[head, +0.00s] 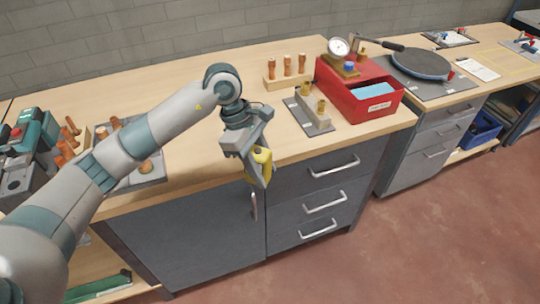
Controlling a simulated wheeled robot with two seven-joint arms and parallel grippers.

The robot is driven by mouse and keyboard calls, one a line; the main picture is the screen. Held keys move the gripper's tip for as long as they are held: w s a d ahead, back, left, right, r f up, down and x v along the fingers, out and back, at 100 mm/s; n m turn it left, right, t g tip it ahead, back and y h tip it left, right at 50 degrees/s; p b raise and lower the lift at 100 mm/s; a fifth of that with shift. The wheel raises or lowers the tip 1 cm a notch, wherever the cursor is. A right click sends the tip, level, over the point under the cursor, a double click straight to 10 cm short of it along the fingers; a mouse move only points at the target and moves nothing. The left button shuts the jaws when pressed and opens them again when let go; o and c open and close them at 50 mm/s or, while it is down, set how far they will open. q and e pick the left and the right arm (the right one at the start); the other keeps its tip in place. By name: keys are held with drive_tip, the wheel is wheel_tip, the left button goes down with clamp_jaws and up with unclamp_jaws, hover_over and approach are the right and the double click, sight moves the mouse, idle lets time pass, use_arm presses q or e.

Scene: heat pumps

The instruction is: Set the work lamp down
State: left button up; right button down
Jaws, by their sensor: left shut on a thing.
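A yellow and grey work lamp (263,158) hangs in my left gripper (252,166), which is shut on it. My left arm comes in from the left, and the gripper points down near the front edge of the wooden bench (225,85). The lamp shows in front of the bench edge and the grey cabinet below it. The gripper hides part of the lamp. I cannot tell its exact height or whether it touches the bench. My right gripper is out of view.
A grey fixture (313,115) with brass fittings, a red box (358,95) and a wooden block with copper pieces (287,78) stand right of the gripper. More copper parts (115,123) lie left, partly behind my arm. The bench behind my gripper is mostly bare.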

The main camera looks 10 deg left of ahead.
use_arm(q)
drive_tip(key=s+a+f+m+g+y, duration=0.3)
drive_tip(key=s+a+f+m, duration=0.5)
drive_tip(key=s+f+m, duration=0.3)
drive_tip(key=s+m+y, duration=0.1)
drive_tip(key=m, duration=0.3)
drive_tip(key=shift+f+m+g, duration=0.15)
drive_tip(key=shift+m+g, duration=0.15)
drive_tip(key=shift+g, duration=0.1)
drive_tip(key=shift+s, duration=0.1)
